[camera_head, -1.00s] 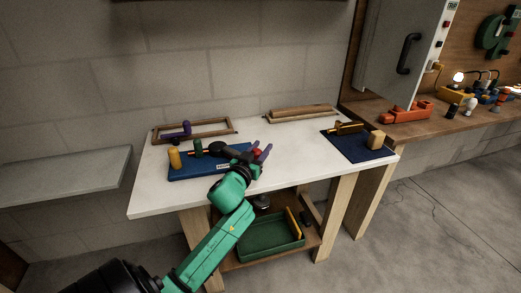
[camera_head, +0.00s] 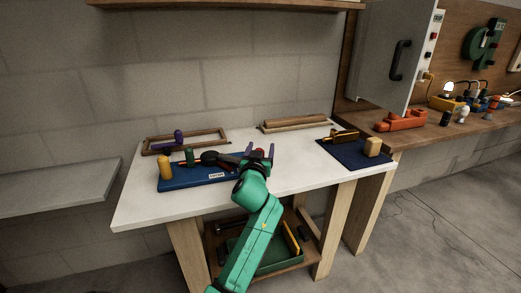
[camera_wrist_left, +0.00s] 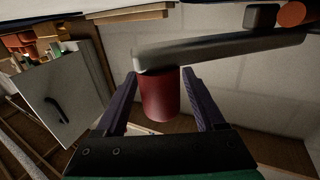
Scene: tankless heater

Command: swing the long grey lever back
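The long grey lever (camera_wrist_left: 225,46) crosses the upper part of the left wrist view. A red cylindrical grip (camera_wrist_left: 160,97) hangs below its left end. My left gripper (camera_wrist_left: 160,76) has its two purple fingers apart, one on each side of the red grip, with narrow gaps showing. In the head view my left gripper (camera_head: 260,153) is at the right end of the blue base board (camera_head: 185,182), with a small patch of the red grip between its fingers. The lever is mostly hard to make out there, dark and partly hidden by my wrist. My right gripper is not in view.
A yellow post (camera_head: 165,168) stands at the board's left end. A wooden frame (camera_head: 150,148) with a purple piece lies behind it. White tabletop (camera_head: 300,172) is clear between.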

